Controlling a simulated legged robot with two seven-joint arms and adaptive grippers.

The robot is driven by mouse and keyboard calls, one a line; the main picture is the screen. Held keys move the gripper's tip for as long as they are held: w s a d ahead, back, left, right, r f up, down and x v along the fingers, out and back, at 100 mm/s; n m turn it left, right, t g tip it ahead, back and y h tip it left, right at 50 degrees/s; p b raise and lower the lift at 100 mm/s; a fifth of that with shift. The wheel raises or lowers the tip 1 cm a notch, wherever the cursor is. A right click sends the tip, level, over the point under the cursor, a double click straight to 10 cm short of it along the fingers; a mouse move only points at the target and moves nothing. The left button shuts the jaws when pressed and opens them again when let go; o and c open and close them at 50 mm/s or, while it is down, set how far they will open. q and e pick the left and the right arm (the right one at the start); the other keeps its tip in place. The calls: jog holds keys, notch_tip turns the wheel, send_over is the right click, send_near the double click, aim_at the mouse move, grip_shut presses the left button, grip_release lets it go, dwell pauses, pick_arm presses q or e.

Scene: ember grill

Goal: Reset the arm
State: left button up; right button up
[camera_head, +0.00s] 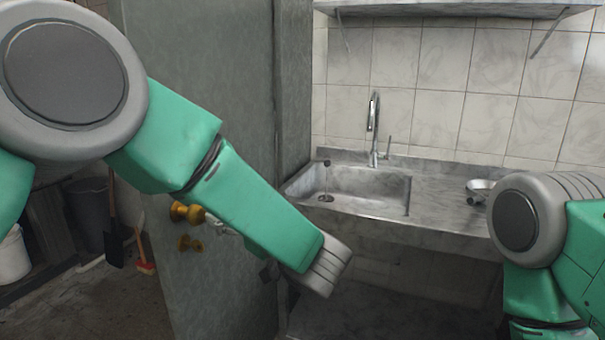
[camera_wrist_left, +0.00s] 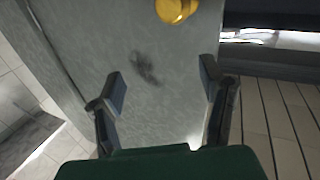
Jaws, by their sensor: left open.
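My left arm (camera_head: 255,205) comes in from the left of the head view and reaches down across a grey-green door (camera_head: 205,60). Its wrist end is near the picture's lower middle, and the gripper is mostly hidden there. In the left wrist view my left gripper (camera_wrist_left: 162,85) is open, its two fingers apart with nothing between them but the door surface (camera_wrist_left: 150,110) beyond. A brass knob (camera_wrist_left: 177,9) shows past the fingertips at the top. My right arm (camera_head: 555,235) is bent at the right edge of the head view, and its gripper is out of view.
Brass knobs (camera_head: 186,212) sit on the door behind my left arm. A counter (camera_head: 445,205) with a sink (camera_head: 365,185), a tap (camera_head: 374,135) and a metal bowl (camera_head: 481,185) stands to the right. A shovel (camera_head: 114,235) and buckets (camera_head: 12,258) are at the left.

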pick_arm(q)
jog(key=s+a+f+m+h, duration=0.2)
jog(key=f+m+h, duration=0.2)
jog(key=f, duration=0.6)
jog(key=s+a+f+m+h, duration=0.15)
jog(key=f+m+h, duration=0.25)
jog(key=f, duration=0.6)
jog(key=s+a+f+m+g+h, duration=0.2)
jog(key=s+a+f+h, duration=0.15)
jog(key=s+f, duration=0.5)
jog(key=s+a+f+g, duration=0.2)
jog(key=s+f+g, duration=0.1)
jog(key=s, duration=0.6)
jog(key=s+a+f+g+h, duration=0.1)
jog(key=s+a+f+g, duration=0.2)
jog(key=s, duration=0.6)
jog(key=s+a+f+m+g, duration=0.1)
jog(key=s+f+g, duration=0.3)
jog(key=s, duration=0.5)
jog(key=shift+a, duration=0.9)
jog(key=shift+d+h, duration=0.25)
